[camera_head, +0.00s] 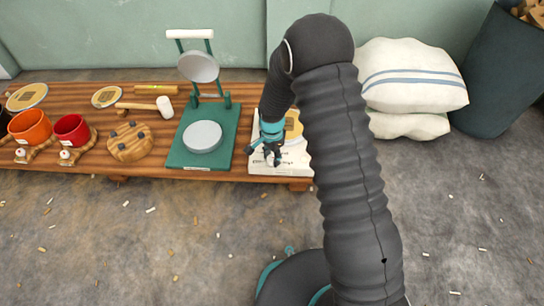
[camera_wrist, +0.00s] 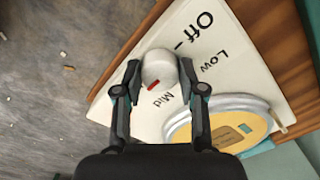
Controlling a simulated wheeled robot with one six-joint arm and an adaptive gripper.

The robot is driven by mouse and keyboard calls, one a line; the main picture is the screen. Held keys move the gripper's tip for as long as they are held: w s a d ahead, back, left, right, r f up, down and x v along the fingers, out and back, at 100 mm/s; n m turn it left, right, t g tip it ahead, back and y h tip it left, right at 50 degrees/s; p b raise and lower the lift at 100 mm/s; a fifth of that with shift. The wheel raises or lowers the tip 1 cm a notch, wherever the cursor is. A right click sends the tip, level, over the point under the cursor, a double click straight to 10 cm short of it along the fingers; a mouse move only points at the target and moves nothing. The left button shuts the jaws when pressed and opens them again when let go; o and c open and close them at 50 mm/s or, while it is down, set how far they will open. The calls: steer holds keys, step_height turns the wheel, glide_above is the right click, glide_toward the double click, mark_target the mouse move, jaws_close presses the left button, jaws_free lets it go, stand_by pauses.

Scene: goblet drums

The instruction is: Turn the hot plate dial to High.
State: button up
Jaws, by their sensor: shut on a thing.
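The hot plate is a white panel (camera_wrist: 150,110) on the wooden table; it also shows in the head view (camera_head: 293,166), partly behind my arm. Its dial (camera_wrist: 157,66) is a pale round knob with a red mark on its lower edge. The panel reads Off, Low and Mid; no High label shows. The red mark lies beside the word Mid, on its left in the wrist view. My gripper (camera_wrist: 159,74) is shut on the dial, one finger at each side. In the head view my gripper (camera_head: 271,153) is over the panel's front left, hiding the dial.
A round tan disc (camera_wrist: 232,128) lies on the hot plate's pale burner. A green press (camera_head: 174,150) with grey round plates stands close on the left. Orange (camera_head: 31,128) and red (camera_head: 72,131) pots are farther left. White sacks (camera_head: 410,78) are at the right.

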mark_target(272, 158)
steer(key=o, duration=1.1)
steer(key=shift+o, duration=0.2)
step_height(272, 158, up, 12)
